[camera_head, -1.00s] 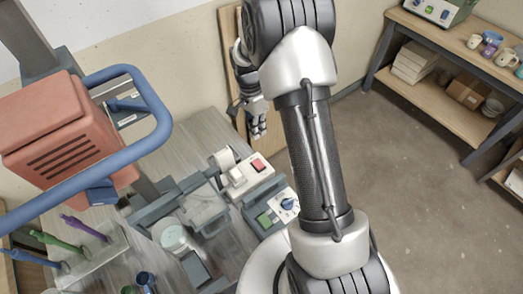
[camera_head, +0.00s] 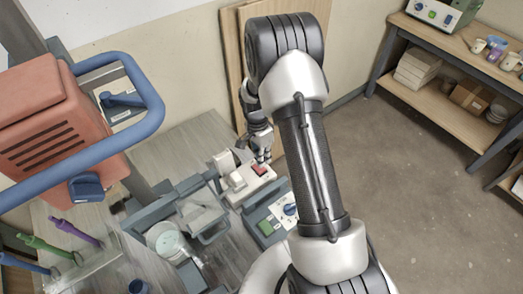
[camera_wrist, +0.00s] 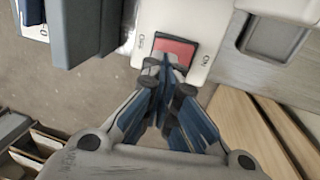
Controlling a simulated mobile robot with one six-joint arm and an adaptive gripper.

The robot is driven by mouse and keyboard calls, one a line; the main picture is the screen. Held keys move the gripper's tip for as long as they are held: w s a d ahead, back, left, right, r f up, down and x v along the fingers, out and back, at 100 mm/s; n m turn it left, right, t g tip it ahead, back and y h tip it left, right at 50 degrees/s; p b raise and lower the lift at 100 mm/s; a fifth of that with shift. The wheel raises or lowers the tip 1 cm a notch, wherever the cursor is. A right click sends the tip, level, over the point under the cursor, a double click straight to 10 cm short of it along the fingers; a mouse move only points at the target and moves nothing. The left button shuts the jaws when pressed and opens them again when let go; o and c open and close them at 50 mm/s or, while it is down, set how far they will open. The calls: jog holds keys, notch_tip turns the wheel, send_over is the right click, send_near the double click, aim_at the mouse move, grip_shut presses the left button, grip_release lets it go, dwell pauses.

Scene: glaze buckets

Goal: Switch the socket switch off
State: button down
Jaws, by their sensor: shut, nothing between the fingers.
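The socket switch is a red rocker (camera_head: 259,169) on a white socket block (camera_head: 244,185) on the bench. It also shows in the wrist view as a red rocker (camera_wrist: 174,48) with small marks on the white plate beside it. My gripper (camera_head: 262,157) is at the far end of the block, just above the rocker. In the wrist view my gripper (camera_wrist: 165,62) has its fingertips together at the rocker's near edge, covering part of it. I cannot tell whether the tips touch it. The fingers are shut and empty.
A grey-green control box (camera_head: 270,222) with a blue knob and green button stands beside the block. A white bucket (camera_head: 165,238) sits in a grey frame to the left. A red machine with a blue tube handle (camera_head: 155,115) rises at the left. Wooden boards (camera_head: 232,60) lean behind.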

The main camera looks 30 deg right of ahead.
jog(key=shift+s+f, duration=0.1)
jog(key=shift+f, duration=0.75)
jog(key=shift+s+f+b, duration=0.3)
jog(key=shift+f+b, duration=0.05)
jog(key=shift+f, duration=0.05)
jog(key=shift+w, duration=0.2)
jog(key=shift+w+a, duration=0.1)
jog(key=shift+w, duration=0.55)
jog(key=shift+r, duration=0.1)
